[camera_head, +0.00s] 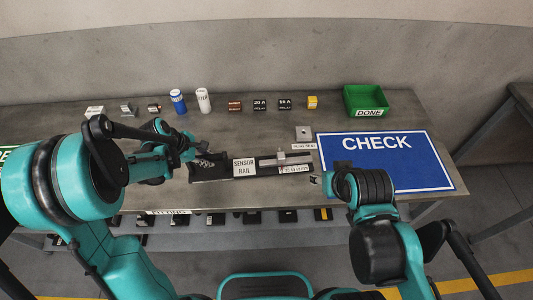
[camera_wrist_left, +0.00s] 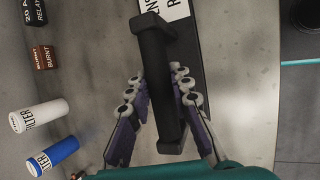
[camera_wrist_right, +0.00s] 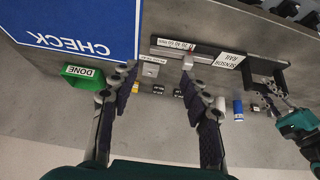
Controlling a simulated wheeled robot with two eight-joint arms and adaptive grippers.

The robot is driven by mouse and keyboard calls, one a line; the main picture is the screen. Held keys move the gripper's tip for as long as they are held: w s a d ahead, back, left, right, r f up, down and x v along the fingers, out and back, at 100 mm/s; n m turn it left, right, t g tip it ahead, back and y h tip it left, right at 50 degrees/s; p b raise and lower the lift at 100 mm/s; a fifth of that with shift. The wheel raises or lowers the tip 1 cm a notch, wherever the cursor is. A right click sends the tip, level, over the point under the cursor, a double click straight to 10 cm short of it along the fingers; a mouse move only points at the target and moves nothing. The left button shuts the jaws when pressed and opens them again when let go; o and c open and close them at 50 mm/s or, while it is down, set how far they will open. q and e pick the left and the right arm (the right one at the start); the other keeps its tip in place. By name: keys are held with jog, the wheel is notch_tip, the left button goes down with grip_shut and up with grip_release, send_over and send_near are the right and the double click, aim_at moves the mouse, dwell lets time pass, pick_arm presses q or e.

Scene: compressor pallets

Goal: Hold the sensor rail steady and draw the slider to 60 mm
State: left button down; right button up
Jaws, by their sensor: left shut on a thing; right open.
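The sensor rail (camera_head: 244,168) lies on the bench, a dark bar with a white label, a pale scale strip and a black handle at its left end. The slider (camera_head: 281,156) is a small grey block on the rail's right half; its exact scale reading is too small to tell. My left gripper (camera_head: 203,146) is shut on the black handle (camera_wrist_left: 160,85), one finger on each side. My right gripper (camera_wrist_right: 157,72) is open and empty, apart from the rail near its right end.
A blue CHECK mat (camera_head: 400,176) lies right of the rail. A small grey plate (camera_head: 303,133) sits behind the slider. A green DONE bin (camera_head: 366,100) and a row of small parts, including a blue filter (camera_head: 178,102), stand at the back. The bench's front edge is close.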

jog(key=w+a+r+g, duration=0.2)
jog(key=w+a+g, duration=0.15)
jog(key=w, duration=0.65)
jog(key=g, duration=0.3)
send_near(281, 155)
jog(key=shift+n, duration=0.4)
notch_tip(281, 155, down, 10)
jog(key=shift+w+d+f, duration=0.1)
jog(key=shift+w, duration=0.05)
